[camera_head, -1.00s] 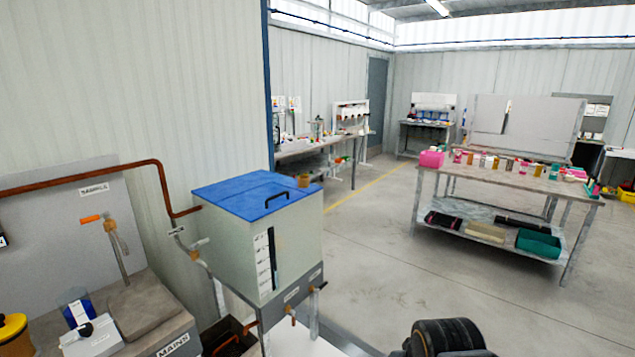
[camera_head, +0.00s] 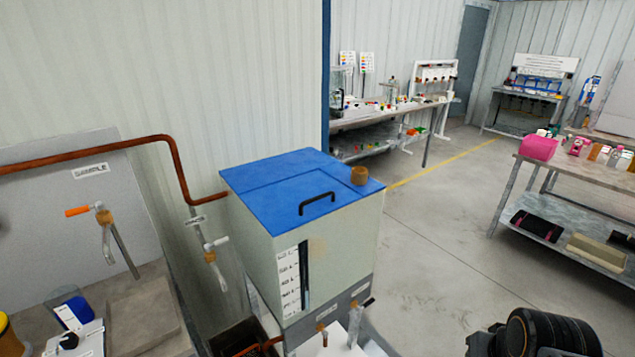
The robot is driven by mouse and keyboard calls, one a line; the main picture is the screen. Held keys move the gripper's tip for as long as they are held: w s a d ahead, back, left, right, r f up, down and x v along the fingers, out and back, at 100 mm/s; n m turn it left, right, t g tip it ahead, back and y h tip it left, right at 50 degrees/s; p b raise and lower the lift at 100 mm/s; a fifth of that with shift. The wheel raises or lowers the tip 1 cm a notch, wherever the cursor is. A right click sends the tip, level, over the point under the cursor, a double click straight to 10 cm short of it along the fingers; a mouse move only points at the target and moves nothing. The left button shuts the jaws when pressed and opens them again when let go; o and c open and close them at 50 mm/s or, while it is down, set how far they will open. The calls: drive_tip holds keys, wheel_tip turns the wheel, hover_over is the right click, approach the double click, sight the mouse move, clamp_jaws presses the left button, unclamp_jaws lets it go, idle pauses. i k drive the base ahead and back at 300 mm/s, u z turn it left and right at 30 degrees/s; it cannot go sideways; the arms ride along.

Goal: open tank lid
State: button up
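The tank (camera_head: 338,250) is a pale box with a dark lower band and a level scale on its front, standing near the middle of the view. Its blue lid (camera_head: 270,180) lies flat and closed on top, with a black handle (camera_head: 317,201) near the front edge. A brown round fitting (camera_head: 359,175) sits at the lid's right corner. A black part of my arm shows at the bottom right, apart from the tank. My gripper's fingers are not visible.
A copper pipe (camera_head: 172,150) runs along the wall to the tank's left side. A sampling bench (camera_head: 140,320) with an orange-handled tap (camera_head: 78,211) stands at left. A table (camera_head: 590,172) with bottles stands at right. The floor (camera_head: 440,240) between is clear.

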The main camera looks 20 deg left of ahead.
sight(282, 208)
drive_tip(key=u, duration=0.4)
drive_tip(key=i, duration=0.7)
drive_tip(key=u, duration=0.65)
